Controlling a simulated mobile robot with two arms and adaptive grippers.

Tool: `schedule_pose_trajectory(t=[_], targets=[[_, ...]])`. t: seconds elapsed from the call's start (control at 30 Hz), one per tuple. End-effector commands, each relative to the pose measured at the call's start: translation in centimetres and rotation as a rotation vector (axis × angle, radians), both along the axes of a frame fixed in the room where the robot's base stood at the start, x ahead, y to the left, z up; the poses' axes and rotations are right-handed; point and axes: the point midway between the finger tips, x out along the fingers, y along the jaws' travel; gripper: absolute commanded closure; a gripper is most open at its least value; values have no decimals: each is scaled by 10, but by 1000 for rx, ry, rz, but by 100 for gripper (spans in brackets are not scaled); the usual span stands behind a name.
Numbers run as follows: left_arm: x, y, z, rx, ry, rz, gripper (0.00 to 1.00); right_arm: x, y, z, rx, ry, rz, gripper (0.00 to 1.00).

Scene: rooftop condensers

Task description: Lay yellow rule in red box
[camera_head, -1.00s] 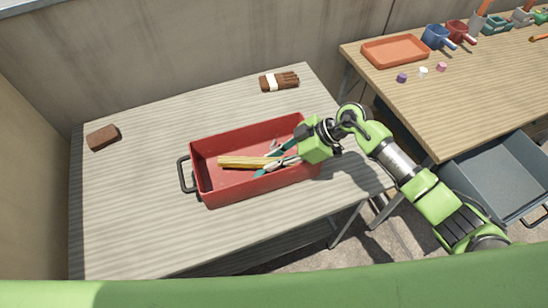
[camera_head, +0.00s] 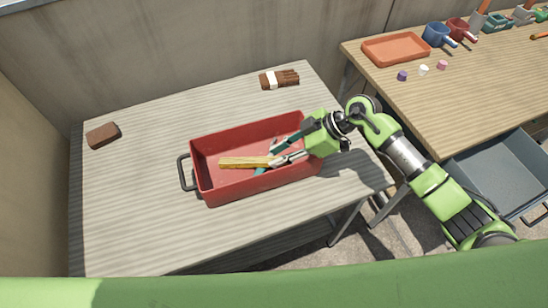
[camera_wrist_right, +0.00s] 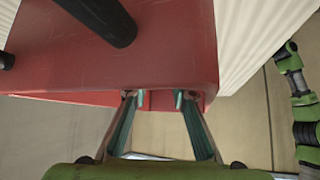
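The yellow rule (camera_head: 245,162) lies inside the red box (camera_head: 205,187) on the grey table, along the box floor as far as I can tell. My right gripper (camera_head: 272,158) reaches into the box from its right end. Its fingers are spread apart by the right end of the rule. Whether a finger still touches the rule I cannot tell. In the right wrist view the two teal-padded fingers (camera_wrist_right: 160,100) stand apart with a gap between them, before a red surface of the box (camera_wrist_right: 150,50); the rule does not show there. My left gripper is out of view.
A brown block (camera_head: 102,135) lies at the table's left, and a banded brown bundle (camera_head: 279,80) at the back. A wooden bench to the right holds an orange tray (camera_head: 396,49), cups and small coloured pieces.

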Motion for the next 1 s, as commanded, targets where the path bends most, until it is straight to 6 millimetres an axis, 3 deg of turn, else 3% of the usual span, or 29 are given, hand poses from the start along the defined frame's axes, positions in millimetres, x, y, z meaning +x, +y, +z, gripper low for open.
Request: schedule_pose_trajectory(t=[0.2, 0.5, 0.9, 1.0], targets=[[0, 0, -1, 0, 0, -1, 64, -3, -37, 37, -1, -4, -1, 77], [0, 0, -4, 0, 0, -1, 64, -6, -66, 69, 1, -2, -1, 77], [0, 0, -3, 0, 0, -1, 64, -7, -69, 73, 4, -3, 1, 77], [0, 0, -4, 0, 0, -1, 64, -8, -60, 77, 40, -24, 11, 77]])
